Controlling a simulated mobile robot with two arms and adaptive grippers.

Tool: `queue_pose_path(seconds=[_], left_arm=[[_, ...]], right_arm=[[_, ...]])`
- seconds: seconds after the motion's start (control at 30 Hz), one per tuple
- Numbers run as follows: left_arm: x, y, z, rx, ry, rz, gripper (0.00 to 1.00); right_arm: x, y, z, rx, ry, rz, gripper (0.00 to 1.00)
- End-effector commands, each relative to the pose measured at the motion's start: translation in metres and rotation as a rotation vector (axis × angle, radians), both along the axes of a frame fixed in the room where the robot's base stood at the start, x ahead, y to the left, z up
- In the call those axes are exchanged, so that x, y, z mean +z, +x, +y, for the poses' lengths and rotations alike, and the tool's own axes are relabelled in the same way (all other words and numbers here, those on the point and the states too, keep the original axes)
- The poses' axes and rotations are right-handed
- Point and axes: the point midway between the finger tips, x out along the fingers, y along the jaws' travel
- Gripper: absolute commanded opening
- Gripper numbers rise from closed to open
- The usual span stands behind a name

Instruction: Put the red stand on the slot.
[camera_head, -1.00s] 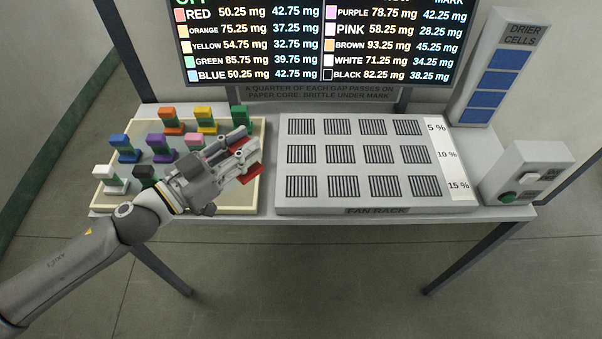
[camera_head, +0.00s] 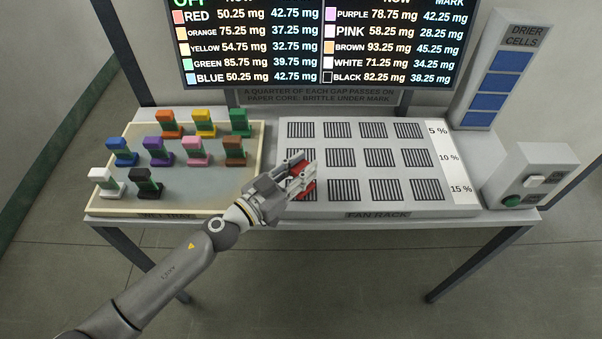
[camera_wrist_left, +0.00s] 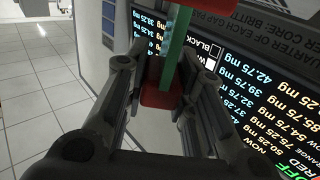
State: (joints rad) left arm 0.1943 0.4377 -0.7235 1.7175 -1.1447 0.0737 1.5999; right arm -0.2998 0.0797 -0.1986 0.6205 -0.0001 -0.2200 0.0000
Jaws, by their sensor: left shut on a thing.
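My left gripper (camera_head: 300,172) is shut on the red stand (camera_head: 302,187) and holds it over the left part of the fan rack (camera_head: 350,209). In the left wrist view the stand's red end (camera_wrist_left: 160,97) and green middle (camera_wrist_left: 175,50) show between the fingers (camera_wrist_left: 155,85). The rack has three rows of slotted grilles, such as the bottom row's second one (camera_head: 345,190), beside labels 5 %, 10 % and 15 %. The gripper partly hides the left grilles of the middle and bottom rows. I cannot tell whether the stand touches the rack. My right gripper is not in view.
A cream tray (camera_head: 210,200) at left holds several coloured stands, including a black one (camera_head: 146,189) and a brown one (camera_head: 233,150). A readout screen (camera_head: 320,45) stands behind. At right are the drier cells panel (camera_head: 493,80) and a switch box (camera_head: 530,180).

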Motion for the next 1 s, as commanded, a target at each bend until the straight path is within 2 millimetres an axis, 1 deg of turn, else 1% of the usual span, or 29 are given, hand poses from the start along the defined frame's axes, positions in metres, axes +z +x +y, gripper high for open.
queue_pose_path(seconds=[0.03, 0.17, 0.3, 0.4, 0.43, 0.57, 0.6, 0.87, 0.97, 1.0], left_arm=[[-0.0037, 0.0003, 0.0001, 0.001, -0.002, -0.001, 0.0], [-0.0026, 0.0004, 0.0002, 0.0, -0.001, -0.001, 0.0], [-0.0028, 0.0004, 0.0004, 0.0, -0.001, -0.001, 0.0], [-0.0065, 0.0003, 0.0003, 0.001, -0.001, -0.001, 0.0], [-0.0058, 0.0003, 0.0004, 0.001, 0.0, 0.0, 0.27], [-0.0054, 0.0002, 0.0005, 0.001, 0.0, 0.0, 0.43], [-0.0054, 0.0002, 0.0005, 0.001, 0.0, 0.0, 0.46], [-0.0049, 0.0003, 0.0006, 0.001, 0.001, -0.001, 0.46], [-0.0002, 0.0004, 0.0006, 0.0, 0.001, -0.002, 0.46], [-0.0038, -0.003, 0.004, 0.001, 0.001, 0.0, 0.46]], right_arm=[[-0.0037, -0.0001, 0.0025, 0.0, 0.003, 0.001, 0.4], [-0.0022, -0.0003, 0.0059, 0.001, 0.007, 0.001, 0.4], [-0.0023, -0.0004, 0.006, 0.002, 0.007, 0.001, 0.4], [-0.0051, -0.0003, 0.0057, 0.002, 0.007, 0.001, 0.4], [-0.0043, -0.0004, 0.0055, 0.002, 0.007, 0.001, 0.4], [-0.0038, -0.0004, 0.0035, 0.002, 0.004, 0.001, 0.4], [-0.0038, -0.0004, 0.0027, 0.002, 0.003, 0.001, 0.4], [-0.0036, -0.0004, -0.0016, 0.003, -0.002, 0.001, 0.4], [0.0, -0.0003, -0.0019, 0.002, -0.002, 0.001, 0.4], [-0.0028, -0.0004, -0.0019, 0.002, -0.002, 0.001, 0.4]])
